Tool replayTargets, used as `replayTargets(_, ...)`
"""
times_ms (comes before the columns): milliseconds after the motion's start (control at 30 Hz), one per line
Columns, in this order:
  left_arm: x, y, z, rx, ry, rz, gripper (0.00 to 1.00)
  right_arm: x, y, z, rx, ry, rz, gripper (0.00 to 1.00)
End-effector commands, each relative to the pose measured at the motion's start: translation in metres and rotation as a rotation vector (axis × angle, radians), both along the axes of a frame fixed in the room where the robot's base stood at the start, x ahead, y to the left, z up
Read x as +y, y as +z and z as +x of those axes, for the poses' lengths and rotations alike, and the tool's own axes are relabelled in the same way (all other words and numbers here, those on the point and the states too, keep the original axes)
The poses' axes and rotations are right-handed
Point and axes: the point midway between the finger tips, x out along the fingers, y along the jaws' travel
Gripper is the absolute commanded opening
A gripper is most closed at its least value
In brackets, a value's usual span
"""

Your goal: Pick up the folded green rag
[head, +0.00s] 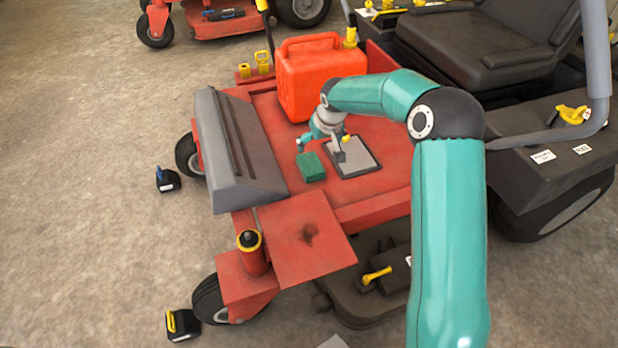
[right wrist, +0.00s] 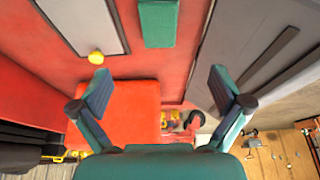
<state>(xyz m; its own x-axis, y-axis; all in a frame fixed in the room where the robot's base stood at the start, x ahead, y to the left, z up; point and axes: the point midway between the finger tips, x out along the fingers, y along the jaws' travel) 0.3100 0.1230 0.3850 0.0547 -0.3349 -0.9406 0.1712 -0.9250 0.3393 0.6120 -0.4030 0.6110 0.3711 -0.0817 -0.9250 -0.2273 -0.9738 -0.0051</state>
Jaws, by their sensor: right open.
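The folded green rag (head: 311,167) lies on the red deck of the mower, beside a light grey dark-edged panel (head: 360,160). In the right wrist view the rag (right wrist: 158,22) is at the top middle, beyond the fingertips. My right gripper (head: 321,150) is above the deck, just behind the rag in the head view. In the right wrist view its two fingers (right wrist: 160,92) are spread wide with nothing between them that they touch. My left gripper is not in view.
An orange-red jerry can (head: 308,82) stands on the deck close behind my right gripper. A grey sloped cover (head: 235,150) rises left of the rag. A yellow knob (right wrist: 96,57) shows by the panel. The seat (head: 475,50) is at the right.

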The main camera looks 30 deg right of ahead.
Motion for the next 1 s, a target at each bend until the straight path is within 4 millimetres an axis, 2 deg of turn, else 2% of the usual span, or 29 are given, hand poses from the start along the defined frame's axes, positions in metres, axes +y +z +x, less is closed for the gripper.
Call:
replayTargets(167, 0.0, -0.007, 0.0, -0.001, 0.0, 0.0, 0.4, -0.006, -0.02, 0.008, 0.003, -0.006, -0.007, 1.0)
replayTargets(500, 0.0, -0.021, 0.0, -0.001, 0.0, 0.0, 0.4, -0.012, -0.086, 0.035, 0.001, -0.006, -0.005, 1.0)
replayTargets(867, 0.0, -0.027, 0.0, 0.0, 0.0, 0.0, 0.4, -0.014, -0.112, 0.046, -0.001, -0.005, -0.006, 1.0)
replayTargets(1000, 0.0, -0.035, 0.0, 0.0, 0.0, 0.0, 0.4, -0.014, -0.132, 0.054, 0.001, -0.006, -0.005, 1.0)
